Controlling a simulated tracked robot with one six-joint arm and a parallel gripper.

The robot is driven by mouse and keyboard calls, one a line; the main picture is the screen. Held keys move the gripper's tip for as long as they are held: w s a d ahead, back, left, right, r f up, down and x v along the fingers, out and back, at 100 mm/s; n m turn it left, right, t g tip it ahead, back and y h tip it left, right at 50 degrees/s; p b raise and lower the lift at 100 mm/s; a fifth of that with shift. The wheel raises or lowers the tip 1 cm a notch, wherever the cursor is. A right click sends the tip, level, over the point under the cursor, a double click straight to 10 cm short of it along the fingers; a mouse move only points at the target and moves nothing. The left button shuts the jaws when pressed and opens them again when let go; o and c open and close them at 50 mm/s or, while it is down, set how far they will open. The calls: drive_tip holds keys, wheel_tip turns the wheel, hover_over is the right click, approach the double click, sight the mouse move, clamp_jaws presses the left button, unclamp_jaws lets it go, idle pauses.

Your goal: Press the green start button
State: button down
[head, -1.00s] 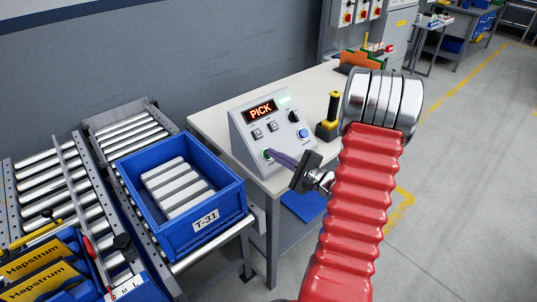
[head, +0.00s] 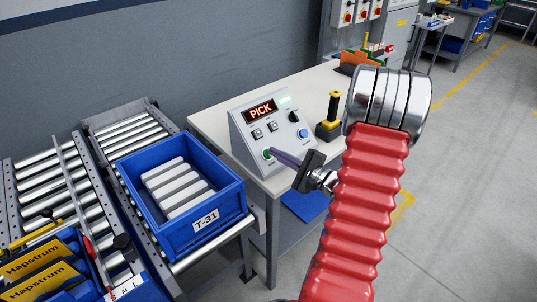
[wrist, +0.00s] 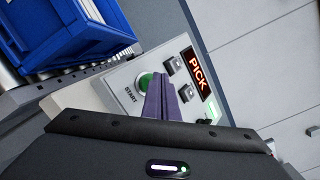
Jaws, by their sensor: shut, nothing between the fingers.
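The green start button (head: 267,154) is at the lower left of the sloped face of a grey control box (head: 240,145) with a lit red PICK display. In the wrist view the green button (wrist: 145,82) shows beside the START label, partly covered by my fingers. My gripper (head: 273,152) is shut and empty, its purple fingers pointing left at the button. In the wrist view the gripper tips (wrist: 157,76) lie over the button's right edge. Whether they touch it, I cannot tell.
A blue button (head: 303,133), a black knob (head: 294,117) and two grey square buttons share the panel. A yellow-black joystick (head: 332,112) stands on the table right of the box. A blue tote (head: 226,198) labelled T-31 sits on the roller conveyor at left.

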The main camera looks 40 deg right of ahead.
drive_tip(key=shift+s+r, duration=0.2)
drive_tip(key=shift+r, duration=0.05)
drive_tip(key=shift+s+r, duration=1.8)
drive_tip(key=shift+f, duration=0.1)
